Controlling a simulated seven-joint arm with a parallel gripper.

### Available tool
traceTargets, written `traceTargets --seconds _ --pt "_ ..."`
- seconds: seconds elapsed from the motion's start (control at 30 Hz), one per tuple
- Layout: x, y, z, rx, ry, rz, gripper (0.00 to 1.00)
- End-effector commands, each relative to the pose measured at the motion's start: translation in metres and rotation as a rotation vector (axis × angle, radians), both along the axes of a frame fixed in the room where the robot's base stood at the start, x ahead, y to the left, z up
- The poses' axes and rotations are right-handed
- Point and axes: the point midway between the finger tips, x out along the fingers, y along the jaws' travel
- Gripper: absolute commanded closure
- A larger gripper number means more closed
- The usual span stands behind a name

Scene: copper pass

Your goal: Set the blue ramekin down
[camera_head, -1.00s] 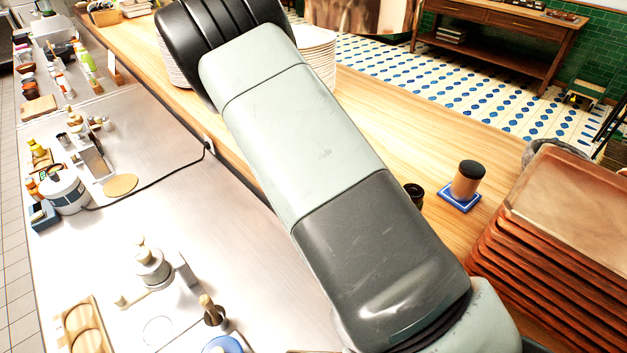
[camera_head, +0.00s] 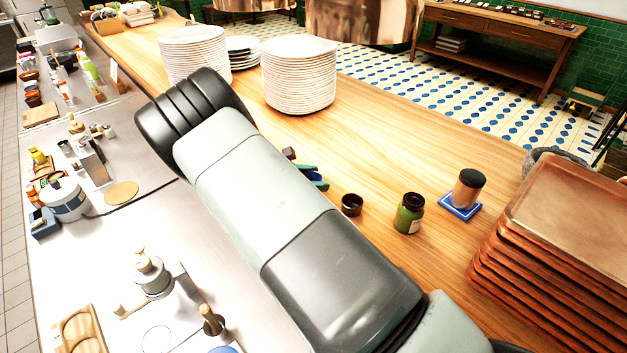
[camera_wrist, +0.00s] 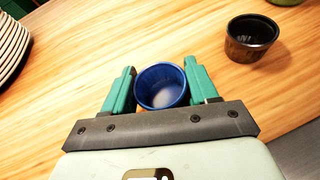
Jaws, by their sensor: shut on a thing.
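The blue ramekin (camera_wrist: 162,88) is between the two green fingers of my gripper (camera_wrist: 160,86) in the wrist view, upright with its open top facing the camera. The fingers are shut on its sides. In the head view my arm hides most of the ramekin; a bit of blue and the green fingertips of my gripper (camera_head: 316,178) show past the arm, over the wooden counter (camera_head: 400,130). I cannot tell whether the ramekin touches the wood.
A black cup (camera_head: 352,204) stands close by, also in the wrist view (camera_wrist: 250,40). Past it are a green jar (camera_head: 409,213) and a lidded jar on a blue coaster (camera_head: 461,206). White plate stacks (camera_head: 299,75) stand behind; brown trays (camera_head: 560,250) are at right.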

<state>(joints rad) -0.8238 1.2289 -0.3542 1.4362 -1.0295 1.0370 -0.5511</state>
Motion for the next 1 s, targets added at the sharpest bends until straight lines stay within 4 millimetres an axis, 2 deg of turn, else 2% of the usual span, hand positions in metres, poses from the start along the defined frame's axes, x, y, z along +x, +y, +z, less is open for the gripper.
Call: traceTargets --seconds 0.07,0.4,0.43,0.57,0.9,1.0 --pt "0.0002 -0.0003 -0.0064 0.0 0.0 0.0 0.73" --pt "0.0002 -0.0004 -0.0097 -0.001 0.0 0.0 0.73" --pt "0.0002 -0.0002 -0.0092 0.0 -0.001 0.0 0.37" --pt "0.0002 -0.0002 -0.0089 0.0 -0.001 0.0 0.17" --pt "0.0003 -0.0002 -0.0055 0.001 -0.002 -0.001 0.16" --pt "-0.0045 0.0088 -0.0017 0.001 -0.002 0.001 0.16"
